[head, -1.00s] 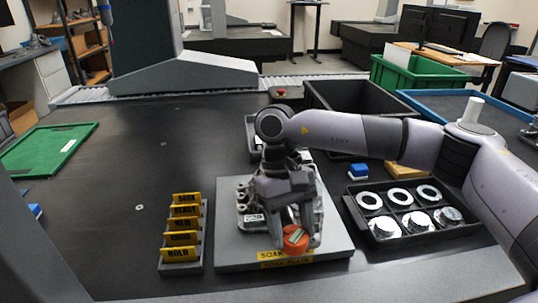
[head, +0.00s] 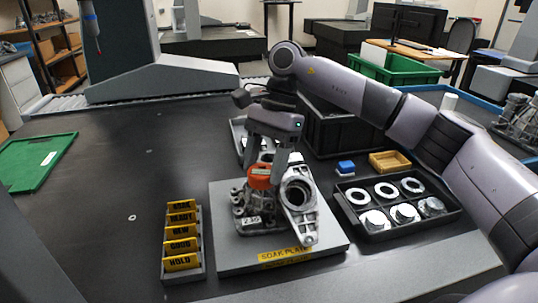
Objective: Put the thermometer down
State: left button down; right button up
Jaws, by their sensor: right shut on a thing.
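The thermometer appears to be the orange device (head: 261,176), seen between the fingers of my right gripper (head: 265,177). The gripper points down and is shut on it. They are over the grey metal casting (head: 299,205), which sits on the grey plate labelled SOAK PLATE (head: 232,258). I cannot tell whether the thermometer touches the casting. The fingers hide part of it. A small white tag reading about 230 shows at the casting's lower left. My left gripper is not in view.
A rack of yellow cards (head: 183,272) stands left of the plate. A black tray (head: 384,235) of metal rings and parts lies right, with a blue block (head: 345,167) and a yellow tray (head: 390,162) behind. The table's left middle is clear.

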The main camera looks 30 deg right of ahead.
jog(key=w+d+r+m+t+h+p, duration=0.1)
jog(key=w+d+r+m+t+h, duration=0.2)
jog(key=r+m, duration=0.75)
jog(key=w+d+r+m+t+h+p, duration=0.15)
jog(key=w+r+m+t, duration=0.25)
jog(key=r+m, duration=0.65)
jog(key=f, duration=0.7)
jog(key=f+m, duration=0.1)
jog(key=f, duration=0.6)
jog(key=d+f+m+b, duration=0.1)
jog(key=f, duration=0.6)
jog(key=shift+w+f, duration=0.1)
jog(key=shift+f, duration=0.25)
jog(key=shift+f, duration=0.2)
jog(key=o, duration=1.1)
jog(key=shift+g, duration=0.3)
jog(key=shift+c, duration=0.2)
jog(key=shift+r, duration=0.1)
